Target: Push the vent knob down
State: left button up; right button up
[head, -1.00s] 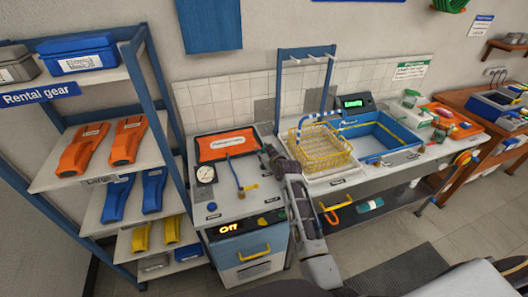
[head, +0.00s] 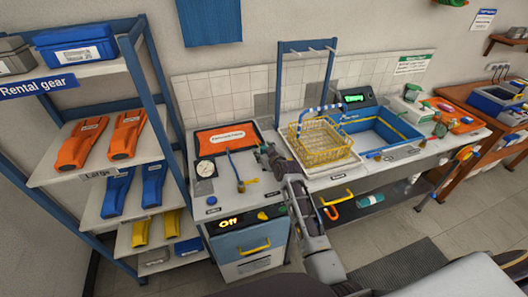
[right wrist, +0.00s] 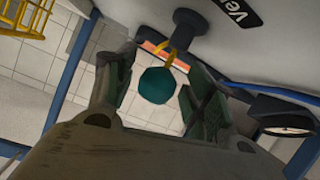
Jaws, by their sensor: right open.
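The vent knob (right wrist: 157,85) shows in the right wrist view as a teal round cap with yellow pieces beneath it. It stands in line with a dark base beside a black label (right wrist: 237,10) reading "Ve". My right gripper (right wrist: 155,92) is open, with one finger on each side of the cap as seen from the wrist. I cannot tell if they touch. In the head view my right gripper (head: 262,152) is over the testbench top (head: 225,190), right of the gauge, and the knob is hard to make out there. My left gripper is not in view.
The gauge (head: 205,168) and a blue hose (head: 234,166) are left of my gripper. The yellow basket (head: 322,142) and blue sink (head: 375,134) are to the right. Shelves of rental gear (head: 100,170) stand at the left.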

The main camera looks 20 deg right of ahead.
jog(key=shift+s+r, duration=0.1)
jog(key=shift+s, duration=0.15)
jog(key=v, duration=1.1)
jog(key=shift+s, duration=0.2)
dwell(0.4)
jog(key=shift+s, duration=0.1)
dwell(0.4)
